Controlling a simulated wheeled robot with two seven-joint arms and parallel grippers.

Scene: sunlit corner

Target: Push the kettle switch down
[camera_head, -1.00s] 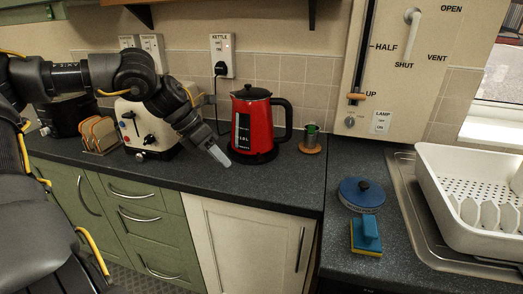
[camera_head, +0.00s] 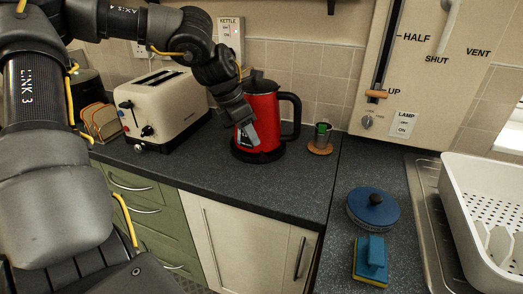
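The red kettle (camera_head: 266,112) with a black lid and black handle stands upright on its black base (camera_head: 258,155) on the dark counter. My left gripper (camera_head: 251,137) is in front of the kettle's left side, pointing down, and covers part of its body. Its fingers look shut and empty; I cannot tell whether they touch the kettle. No switch shows clearly on the kettle. A wall plate labelled KETTLE (camera_head: 231,23) is behind, partly hidden by my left arm. My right gripper is not in view.
A cream toaster (camera_head: 160,105) and a bread rack (camera_head: 101,122) stand left of the kettle. A small green cup on a cork coaster (camera_head: 320,150) stands right. A blue lid (camera_head: 373,207), a sponge (camera_head: 370,262) and a white dish rack (camera_head: 470,215) are further right.

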